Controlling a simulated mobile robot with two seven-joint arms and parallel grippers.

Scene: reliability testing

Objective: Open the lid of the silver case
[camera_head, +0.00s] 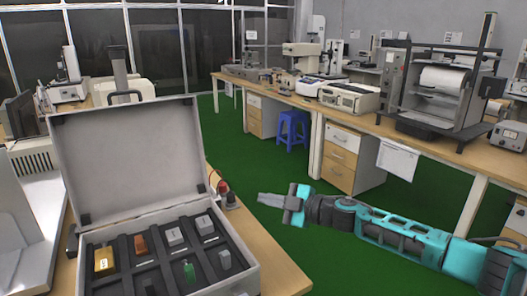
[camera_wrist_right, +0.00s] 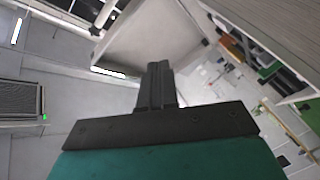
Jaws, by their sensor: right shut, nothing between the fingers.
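The silver case (camera_head: 160,228) stands on the wooden table at the left of the head view. Its lid (camera_head: 130,158) is raised, standing upright and tilted slightly back, so the inside shows. Dark foam compartments hold small items, including a gold block (camera_head: 104,260), a brown block (camera_head: 141,245) and a green piece (camera_head: 189,271). My right gripper (camera_head: 270,200) is to the right of the case, apart from it, with its fingers shut and empty. In the right wrist view the shut fingers (camera_wrist_right: 157,80) point toward the raised lid (camera_wrist_right: 150,40). My left gripper is not in view.
A red knob-like object (camera_head: 223,187) and a dark one (camera_head: 232,200) stand on the table just right of the case. A white device (camera_head: 30,225) is at the left. Green floor (camera_head: 258,165) lies between this table and the long bench (camera_head: 300,100) with lab machines. A blue stool (camera_head: 292,128) stands there.

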